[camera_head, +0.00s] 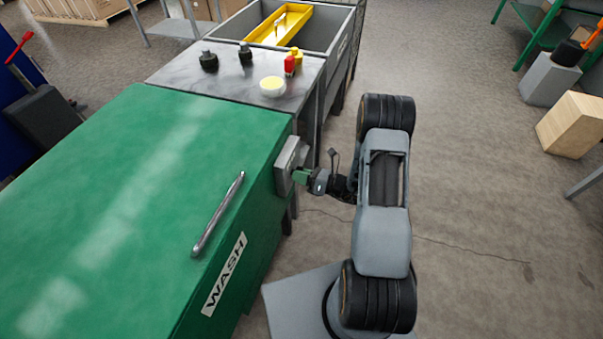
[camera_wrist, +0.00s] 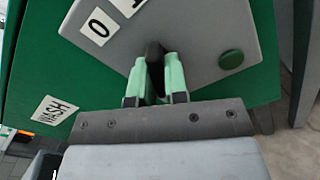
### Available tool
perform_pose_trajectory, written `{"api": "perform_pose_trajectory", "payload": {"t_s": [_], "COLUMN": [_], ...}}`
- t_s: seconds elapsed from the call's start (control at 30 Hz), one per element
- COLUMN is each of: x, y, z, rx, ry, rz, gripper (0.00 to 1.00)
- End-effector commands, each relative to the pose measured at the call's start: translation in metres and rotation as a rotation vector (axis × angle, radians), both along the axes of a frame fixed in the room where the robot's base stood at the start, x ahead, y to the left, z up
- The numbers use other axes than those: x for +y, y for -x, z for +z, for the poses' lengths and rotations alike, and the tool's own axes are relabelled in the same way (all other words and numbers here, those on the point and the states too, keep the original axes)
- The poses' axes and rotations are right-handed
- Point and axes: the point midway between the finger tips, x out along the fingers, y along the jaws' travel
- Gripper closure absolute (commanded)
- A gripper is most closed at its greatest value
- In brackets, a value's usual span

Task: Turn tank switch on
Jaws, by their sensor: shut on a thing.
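The green tank (camera_head: 110,200) with a WASH label fills the left of the head view. A grey switch box (camera_head: 287,160) is fixed to its right side. In the wrist view, the box's grey face (camera_wrist: 200,35) carries a 0 label (camera_wrist: 97,27), a second label (camera_wrist: 127,5) cut off by the top edge, and a green round button (camera_wrist: 231,59). My gripper (camera_head: 302,177) is at the box. Its pale green fingers (camera_wrist: 156,70) are shut on the black switch knob (camera_wrist: 154,50) below the labels. I cannot tell which label the knob points to.
A metal handle (camera_head: 218,215) lies on the tank's lid. Behind is a grey table (camera_head: 225,83) with dark knobs, a red and yellow bottle (camera_head: 291,63) and a pale yellow round dish (camera_head: 272,87). A grey basin (camera_head: 330,45) stands beyond.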

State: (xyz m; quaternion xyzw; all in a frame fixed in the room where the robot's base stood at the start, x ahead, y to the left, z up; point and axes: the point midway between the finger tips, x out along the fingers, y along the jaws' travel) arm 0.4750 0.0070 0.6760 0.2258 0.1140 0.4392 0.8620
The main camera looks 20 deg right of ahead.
Motion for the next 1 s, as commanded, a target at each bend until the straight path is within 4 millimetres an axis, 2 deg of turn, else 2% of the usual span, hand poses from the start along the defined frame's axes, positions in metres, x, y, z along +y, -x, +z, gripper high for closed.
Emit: {"api": "perform_pose_trajectory", "payload": {"t_s": [0.57,0.6,0.8,0.87,1.0], "x": [0.0034,0.0034,0.0005,-0.0003,-0.0010], "y": [0.0030,0.0030,0.0018,0.0016,0.0010], "z": [-0.0021,-0.0021,-0.0013,-0.0011,-0.0007], "rx": [0.032,0.032,0.028,0.026,0.025], "ry": [-0.018,-0.018,-0.016,-0.017,-0.017], "rz": [0.011,0.011,0.003,0.001,0.000], "gripper": [1.00,0.83,0.64,0.61,0.61]}}
